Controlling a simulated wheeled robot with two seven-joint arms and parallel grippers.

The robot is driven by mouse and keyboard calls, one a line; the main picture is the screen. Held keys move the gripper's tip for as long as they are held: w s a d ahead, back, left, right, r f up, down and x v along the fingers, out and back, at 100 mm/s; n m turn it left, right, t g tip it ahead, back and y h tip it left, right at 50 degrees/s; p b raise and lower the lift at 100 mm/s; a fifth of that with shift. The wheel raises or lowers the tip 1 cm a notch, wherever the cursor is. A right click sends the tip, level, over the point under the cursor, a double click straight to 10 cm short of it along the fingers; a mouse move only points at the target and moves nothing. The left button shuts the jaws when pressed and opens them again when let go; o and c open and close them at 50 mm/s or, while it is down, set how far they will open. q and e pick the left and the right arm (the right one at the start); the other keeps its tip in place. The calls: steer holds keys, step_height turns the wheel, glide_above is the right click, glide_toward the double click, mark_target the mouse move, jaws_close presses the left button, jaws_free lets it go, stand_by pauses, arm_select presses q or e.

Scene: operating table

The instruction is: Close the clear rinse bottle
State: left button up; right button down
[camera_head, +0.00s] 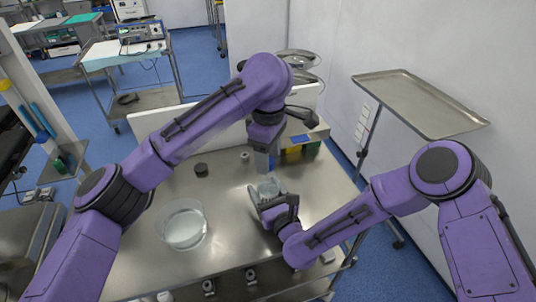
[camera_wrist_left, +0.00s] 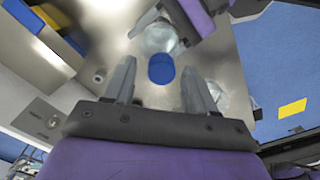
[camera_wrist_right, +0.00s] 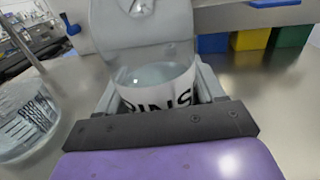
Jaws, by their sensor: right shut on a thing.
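The clear rinse bottle (camera_head: 268,188) is held upright above or on the steel table. In the right wrist view the bottle (camera_wrist_right: 155,88) shows a white label with large dark letters. My right gripper (camera_head: 266,203) is shut around its body, one finger on each side. A grey rounded shape rises above the bottle there; I cannot tell whether it is a lid. My left gripper (camera_head: 268,163) hangs above the bottle with its fingers (camera_wrist_left: 160,83) apart. A blue oval (camera_wrist_left: 161,69) shows between them, touching neither; I cannot tell what it is.
A clear round basin (camera_head: 184,224) stands at the left of the table. A dark round piece (camera_head: 201,170) and a small pale vial (camera_head: 244,157) stand further back. Coloured bins (camera_head: 300,146) are at the back right. The table's left middle is free.

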arm_select(q)
steer(key=shift+r, duration=0.1)
arm_select(e)
steer(key=shift+f, duration=0.1)
arm_select(q)
step_height(320, 180, up, 4)
steer(key=shift+r, duration=0.15)
